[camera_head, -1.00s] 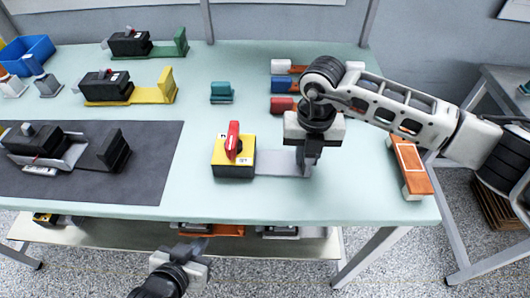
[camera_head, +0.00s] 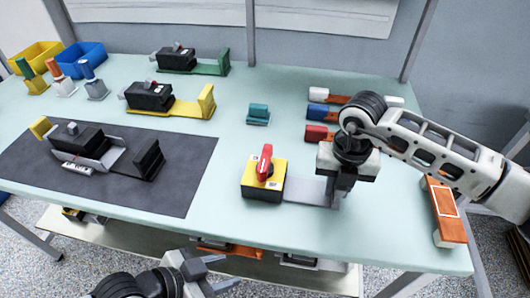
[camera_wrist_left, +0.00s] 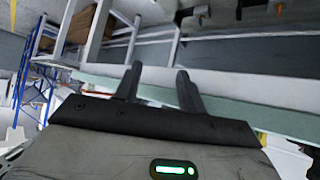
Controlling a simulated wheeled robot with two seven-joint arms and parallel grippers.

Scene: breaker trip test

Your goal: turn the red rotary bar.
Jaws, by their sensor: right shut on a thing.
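The red rotary bar (camera_head: 264,163) stands on top of a yellow and black switch box (camera_head: 263,187) near the middle of the table. A flat grey plate (camera_head: 306,190) reaches from the box to the right. My right gripper (camera_head: 338,199) points down at the right end of this plate and is shut on it, apart from the red bar. My left gripper (camera_head: 222,272) is low in front of the table edge, away from the box. Its two fingers are apart with nothing between them, as the left wrist view (camera_wrist_left: 158,82) also shows.
A dark mat (camera_head: 190,185) with a black breaker (camera_head: 82,145) lies on the left. Breakers on yellow (camera_head: 185,109) and green (camera_head: 208,68) bases stand behind. A teal block (camera_head: 258,114) is behind the box. An orange piece (camera_head: 446,212) lies at the right edge.

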